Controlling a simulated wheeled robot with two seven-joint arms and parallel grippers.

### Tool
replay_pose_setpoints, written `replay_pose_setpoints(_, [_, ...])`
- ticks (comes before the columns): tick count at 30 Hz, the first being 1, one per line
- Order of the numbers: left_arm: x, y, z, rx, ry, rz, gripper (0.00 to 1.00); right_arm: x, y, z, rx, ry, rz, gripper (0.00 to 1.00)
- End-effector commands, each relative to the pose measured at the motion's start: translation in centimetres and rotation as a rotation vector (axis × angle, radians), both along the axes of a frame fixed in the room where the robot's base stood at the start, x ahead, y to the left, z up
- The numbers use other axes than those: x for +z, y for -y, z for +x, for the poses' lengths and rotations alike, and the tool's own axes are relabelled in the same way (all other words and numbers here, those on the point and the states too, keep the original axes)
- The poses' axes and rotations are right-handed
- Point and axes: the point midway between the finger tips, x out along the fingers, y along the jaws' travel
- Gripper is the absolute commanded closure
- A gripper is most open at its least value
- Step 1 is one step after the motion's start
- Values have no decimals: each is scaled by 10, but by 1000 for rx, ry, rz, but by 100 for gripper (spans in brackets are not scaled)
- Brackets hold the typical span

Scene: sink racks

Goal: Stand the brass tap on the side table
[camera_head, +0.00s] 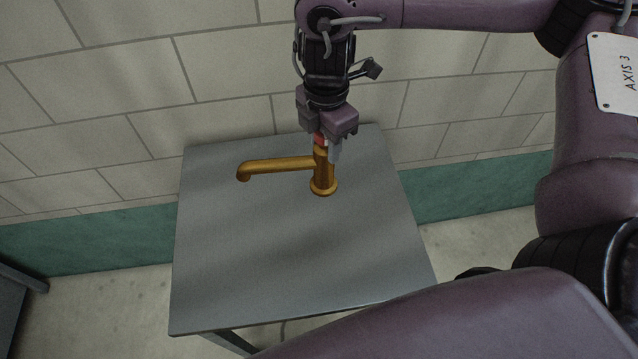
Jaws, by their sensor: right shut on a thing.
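The brass tap (322,181) is upright over the back part of the grey side table (260,260). Its spout points left and bends down at the tip. Its round base looks at or very close to the tabletop; I cannot tell whether it touches. My right gripper (326,146) comes down from above and is shut on the top of the tap's body. A bit of red shows between the fingers at the tap's top. My left gripper is not in view.
A pale tiled wall (120,90) with a green band (80,244) at its foot stands behind the table. The table's front and left areas are bare. A dark edge of another piece of furniture (15,300) shows at the lower left.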

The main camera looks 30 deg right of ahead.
Motion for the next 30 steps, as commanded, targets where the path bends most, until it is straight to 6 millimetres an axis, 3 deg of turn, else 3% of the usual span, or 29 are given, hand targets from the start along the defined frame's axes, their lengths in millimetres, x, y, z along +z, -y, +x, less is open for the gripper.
replay_pose_setpoints(6, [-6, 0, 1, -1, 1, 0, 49, -52, 0, -1, -3, -5, 2, 100])
replay_pose_setpoints(12, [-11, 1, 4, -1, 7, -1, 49, -86, -1, 0, -2, -1, 2, 100])
replay_pose_setpoints(17, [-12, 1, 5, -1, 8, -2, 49, -96, 0, 1, 0, 1, 1, 100])
replay_pose_setpoints(24, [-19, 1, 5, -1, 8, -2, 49, -126, -1, 0, -1, -1, 2, 100])
replay_pose_setpoints(30, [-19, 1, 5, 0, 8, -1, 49, -131, 0, 1, -1, 3, 2, 100])
